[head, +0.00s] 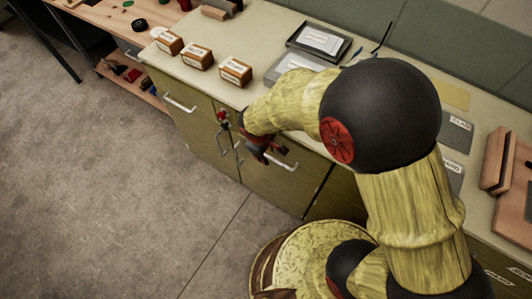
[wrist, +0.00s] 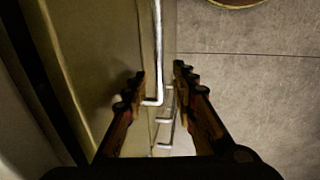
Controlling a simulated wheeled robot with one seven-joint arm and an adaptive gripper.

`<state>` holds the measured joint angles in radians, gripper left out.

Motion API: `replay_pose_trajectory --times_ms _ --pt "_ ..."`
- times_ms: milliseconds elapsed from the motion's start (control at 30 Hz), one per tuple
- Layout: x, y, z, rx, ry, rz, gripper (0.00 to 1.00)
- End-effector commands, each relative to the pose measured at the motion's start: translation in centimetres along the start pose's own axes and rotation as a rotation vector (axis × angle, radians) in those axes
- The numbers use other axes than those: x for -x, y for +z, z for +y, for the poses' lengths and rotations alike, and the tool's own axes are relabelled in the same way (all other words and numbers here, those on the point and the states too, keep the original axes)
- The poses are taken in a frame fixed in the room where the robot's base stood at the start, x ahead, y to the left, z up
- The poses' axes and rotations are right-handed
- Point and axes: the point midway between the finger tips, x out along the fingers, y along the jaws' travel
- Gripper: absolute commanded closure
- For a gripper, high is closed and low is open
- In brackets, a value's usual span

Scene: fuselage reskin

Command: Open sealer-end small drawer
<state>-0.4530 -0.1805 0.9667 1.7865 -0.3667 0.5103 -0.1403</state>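The olive cabinet front (head: 206,128) under the counter has several metal bar handles. One handle (head: 180,103) is at the left end, and another (head: 284,157) is just right of my gripper (head: 257,145). In the wrist view my gripper (wrist: 158,88) is open, with a long silver handle (wrist: 158,45) running between its fingers. A visible gap remains on the right side of the bar; contact on the left cannot be told. All drawer fronts I can see look closed. No label tells which drawer is the sealer-end one.
The counter (head: 262,28) carries several small boxes (head: 235,71) and a dark tray (head: 318,42). A wooden bench (head: 115,20) stands at the left. The grey floor (head: 100,190) in front of the cabinet is clear. More handles (wrist: 165,137) show lower in the wrist view.

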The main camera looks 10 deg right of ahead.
Motion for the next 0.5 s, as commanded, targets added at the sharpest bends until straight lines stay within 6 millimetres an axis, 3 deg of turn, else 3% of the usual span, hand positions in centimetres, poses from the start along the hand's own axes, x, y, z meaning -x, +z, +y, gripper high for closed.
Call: replay_pose_trajectory --times_ms 500 --pt "0.05 0.00 0.01 -0.001 0.000 0.000 0.99"
